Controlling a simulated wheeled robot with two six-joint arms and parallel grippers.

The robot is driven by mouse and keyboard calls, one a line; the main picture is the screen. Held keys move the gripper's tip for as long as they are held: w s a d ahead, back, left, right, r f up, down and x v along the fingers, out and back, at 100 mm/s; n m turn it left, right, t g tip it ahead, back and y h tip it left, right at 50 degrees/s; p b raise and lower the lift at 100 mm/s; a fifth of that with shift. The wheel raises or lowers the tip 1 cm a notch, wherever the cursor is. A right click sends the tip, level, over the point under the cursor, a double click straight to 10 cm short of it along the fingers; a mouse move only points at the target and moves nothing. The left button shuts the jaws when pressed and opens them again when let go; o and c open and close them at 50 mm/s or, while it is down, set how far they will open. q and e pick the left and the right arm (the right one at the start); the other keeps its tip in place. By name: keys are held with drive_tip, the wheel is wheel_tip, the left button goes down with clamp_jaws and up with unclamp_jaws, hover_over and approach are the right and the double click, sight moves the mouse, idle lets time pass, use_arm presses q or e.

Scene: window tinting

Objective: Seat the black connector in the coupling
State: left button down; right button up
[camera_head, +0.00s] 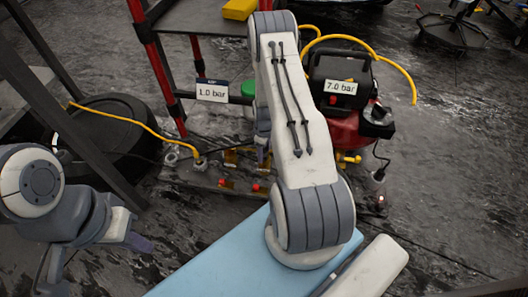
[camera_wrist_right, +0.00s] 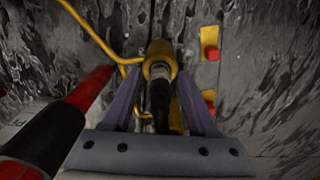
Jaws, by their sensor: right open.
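In the right wrist view, the black connector (camera_wrist_right: 160,95) lies between the two purple fingers of my right gripper (camera_wrist_right: 158,90). The fingers stand apart on either side of it, with gaps visible. Its far end, near a pale metal ring, meets the yellow-brass coupling (camera_wrist_right: 159,55) in line; I cannot tell how deep it sits. In the head view my right gripper (camera_head: 263,150) is partly hidden by its own arm, beside the brass fittings (camera_head: 231,158), and the connector cannot be made out. My left gripper (camera_head: 138,243) is at lower left, away from the fittings.
A red compressor (camera_head: 345,130) with a "7.0 bar" label stands right of the arm. A "1.0 bar" label (camera_head: 212,92) hangs by a red-posted cart (camera_head: 155,60). Yellow hoses cross the area. Red knobs (camera_wrist_right: 210,42) sit right of the coupling.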

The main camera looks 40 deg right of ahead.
wheel_tip(320, 180, up, 12)
drive_tip(key=p, duration=0.6)
drive_tip(key=shift+f, duration=0.1)
drive_tip(key=shift+r, duration=0.3)
drive_tip(key=shift+w+a+r, duration=0.15)
drive_tip(key=shift+a+r, duration=0.1)
drive_tip(key=a+r+n, duration=0.1)
drive_tip(key=a+r, duration=1.7)
drive_tip(key=a, duration=0.4)
drive_tip(key=s+a+r, duration=0.3)
drive_tip(key=s, duration=0.4)
drive_tip(key=s+a+r, duration=0.4)
drive_tip(key=s, duration=0.3)
drive_tip(key=s+a+r+n+y, duration=0.1)
drive_tip(key=s+a+r, duration=0.2)
drive_tip(key=s, duration=0.4)
drive_tip(key=shift+s+a+r, duration=0.35)
drive_tip(key=shift+a, duration=0.4)
